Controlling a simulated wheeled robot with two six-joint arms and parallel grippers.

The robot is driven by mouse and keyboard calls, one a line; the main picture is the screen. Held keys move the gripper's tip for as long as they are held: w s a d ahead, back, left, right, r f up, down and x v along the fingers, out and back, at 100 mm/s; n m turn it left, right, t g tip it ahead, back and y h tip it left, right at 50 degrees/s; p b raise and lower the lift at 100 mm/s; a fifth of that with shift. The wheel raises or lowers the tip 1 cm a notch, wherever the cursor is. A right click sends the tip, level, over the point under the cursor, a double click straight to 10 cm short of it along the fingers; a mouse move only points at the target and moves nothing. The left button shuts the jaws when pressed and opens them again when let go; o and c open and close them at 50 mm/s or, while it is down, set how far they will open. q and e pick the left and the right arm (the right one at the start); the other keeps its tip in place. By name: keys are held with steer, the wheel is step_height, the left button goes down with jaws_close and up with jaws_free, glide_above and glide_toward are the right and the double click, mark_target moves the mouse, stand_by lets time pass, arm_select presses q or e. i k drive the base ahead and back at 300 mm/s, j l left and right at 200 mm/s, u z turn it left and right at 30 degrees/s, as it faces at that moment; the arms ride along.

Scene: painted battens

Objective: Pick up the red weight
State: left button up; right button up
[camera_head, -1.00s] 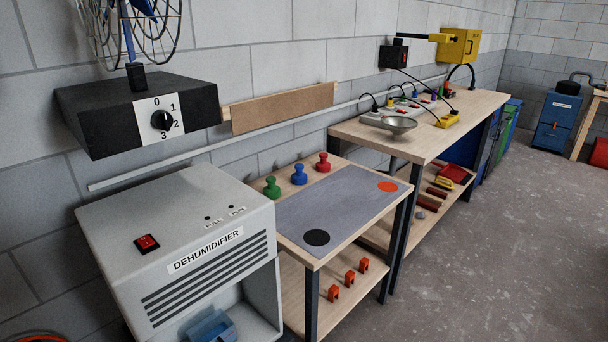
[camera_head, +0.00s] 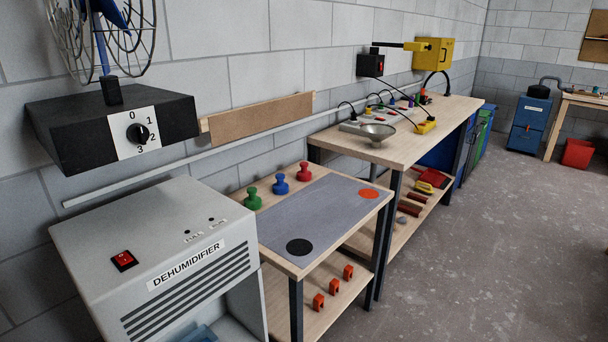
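The red weight (camera_head: 304,172) stands upright at the back of a small wooden table (camera_head: 296,270), the rightmost in a row of three knobbed weights. The blue weight (camera_head: 281,184) is just left of it, and the green weight (camera_head: 253,199) is left of that. In front of them lies a grey mat (camera_head: 310,225) with a black disc (camera_head: 299,247) and an orange-red disc (camera_head: 368,193). Neither of my grippers shows in the head view.
A grey dehumidifier (camera_head: 150,262) stands against the small table's left side. A black fan base (camera_head: 75,130) is above it. Orange clips (camera_head: 333,287) sit on the lower shelf. The floor (camera_head: 480,250) at right is clear.

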mark_target(304, 176)
steer(key=i+l, duration=0.2)
steer(key=i+l+u, duration=0.1)
steer(key=l, duration=0.35)
steer(key=i+l, duration=0.2)
steer(key=i+l+u, duration=0.1)
steer(key=l, duration=0.35)
steer(key=i, duration=0.1)
